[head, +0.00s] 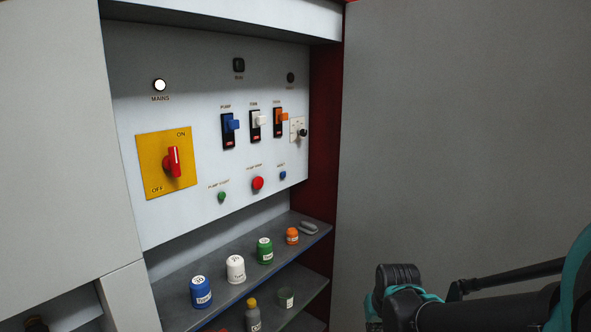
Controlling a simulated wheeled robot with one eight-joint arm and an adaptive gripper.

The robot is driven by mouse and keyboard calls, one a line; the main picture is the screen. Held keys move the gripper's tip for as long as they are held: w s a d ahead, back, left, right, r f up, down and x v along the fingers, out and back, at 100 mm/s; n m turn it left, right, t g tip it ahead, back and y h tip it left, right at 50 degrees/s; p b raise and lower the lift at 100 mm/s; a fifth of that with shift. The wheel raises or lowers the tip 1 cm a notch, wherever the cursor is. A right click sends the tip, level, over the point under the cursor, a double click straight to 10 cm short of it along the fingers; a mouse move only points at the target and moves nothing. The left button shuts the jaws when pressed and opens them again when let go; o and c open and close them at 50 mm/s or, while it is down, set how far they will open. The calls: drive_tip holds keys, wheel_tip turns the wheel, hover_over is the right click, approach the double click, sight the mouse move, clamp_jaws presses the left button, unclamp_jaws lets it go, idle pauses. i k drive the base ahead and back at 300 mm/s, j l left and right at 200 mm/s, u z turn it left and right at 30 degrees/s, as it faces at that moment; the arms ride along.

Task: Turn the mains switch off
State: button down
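The mains switch (173,162) is a red rotary handle on a yellow plate (152,176) at the left of the white control panel. The plate reads ON at its upper right and OFF at its lower left. The handle stands nearly upright, with a pale mark on its upper part. The MAINS lamp (159,85) above it is lit white. Black and teal parts of my arm show at the lower right, well apart from the switch. I cannot make out my gripper's fingers in this view.
Blue (230,124), white (259,120) and orange (281,117) switches sit right of the mains switch. Green (221,196), red (257,184) and blue (282,175) buttons lie below. A grey shelf (225,259) under the panel holds several jars. Nothing blocks the switch's front.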

sight(171, 163)
drive_tip(key=u, duration=1.25)
drive_tip(key=k+z, duration=0.1)
drive_tip(key=k, duration=0.5)
drive_tip(key=i+j, duration=0.2)
drive_tip(key=i, duration=0.1)
